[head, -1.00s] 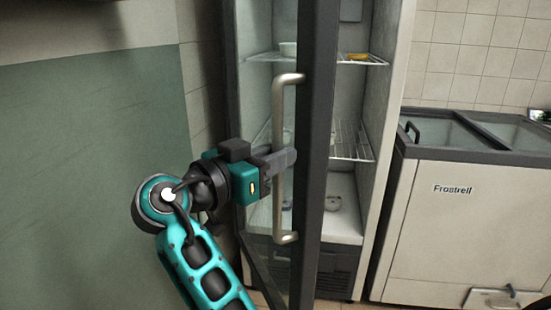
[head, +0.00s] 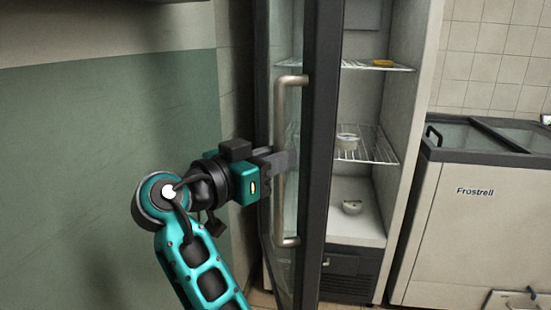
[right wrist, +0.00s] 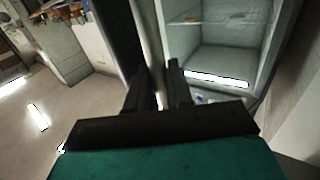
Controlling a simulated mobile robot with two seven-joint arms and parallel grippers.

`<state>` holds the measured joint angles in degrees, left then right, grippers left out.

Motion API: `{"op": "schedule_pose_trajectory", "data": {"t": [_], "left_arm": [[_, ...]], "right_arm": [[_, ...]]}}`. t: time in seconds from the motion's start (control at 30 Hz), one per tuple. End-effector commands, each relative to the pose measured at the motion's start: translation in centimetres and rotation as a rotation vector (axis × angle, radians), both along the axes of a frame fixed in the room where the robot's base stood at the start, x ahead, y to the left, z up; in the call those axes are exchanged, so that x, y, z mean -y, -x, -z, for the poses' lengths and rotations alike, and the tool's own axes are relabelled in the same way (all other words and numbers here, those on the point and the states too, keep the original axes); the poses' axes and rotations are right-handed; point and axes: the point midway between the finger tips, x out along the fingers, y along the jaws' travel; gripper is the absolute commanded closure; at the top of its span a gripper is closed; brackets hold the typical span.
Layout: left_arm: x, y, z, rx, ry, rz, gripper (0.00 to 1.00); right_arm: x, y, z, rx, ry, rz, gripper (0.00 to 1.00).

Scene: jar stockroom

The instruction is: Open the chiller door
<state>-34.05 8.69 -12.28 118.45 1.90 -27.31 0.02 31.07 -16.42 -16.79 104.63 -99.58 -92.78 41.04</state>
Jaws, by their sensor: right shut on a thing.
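The chiller door (head: 320,150) has a dark frame and a glass pane, and it stands swung wide of the chiller (head: 400,130), whose inside shows to the right. A long metal bar handle (head: 282,205) runs upright along the door. My right gripper (head: 280,160) is shut on the handle around its middle height. In the right wrist view the two dark fingers (right wrist: 157,90) show with the pale handle between them. My left gripper is not in view.
Inside the chiller are wire shelves (head: 375,150) with a yellow item (head: 383,63) and small bowls (head: 347,141). A chest freezer (head: 460,230) marked Frostrell stands to the right. A green and grey wall (head: 90,170) is at the left.

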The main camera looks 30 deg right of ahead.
Motion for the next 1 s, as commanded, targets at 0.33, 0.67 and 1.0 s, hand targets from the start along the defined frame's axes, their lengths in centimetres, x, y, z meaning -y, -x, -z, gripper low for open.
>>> {"op": "schedule_pose_trajectory", "data": {"t": [0.33, 0.67, 1.0], "left_arm": [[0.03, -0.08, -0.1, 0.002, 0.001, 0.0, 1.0], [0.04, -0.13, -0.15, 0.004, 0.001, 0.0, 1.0], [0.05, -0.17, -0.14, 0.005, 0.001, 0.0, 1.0]], "right_arm": [[0.07, -0.46, -0.48, 0.006, 0.012, -0.015, 1.0], [0.09, -0.42, -0.46, 0.006, 0.012, -0.013, 0.7], [-0.02, -0.29, -0.29, 0.004, 0.01, -0.011, 0.59]]}}
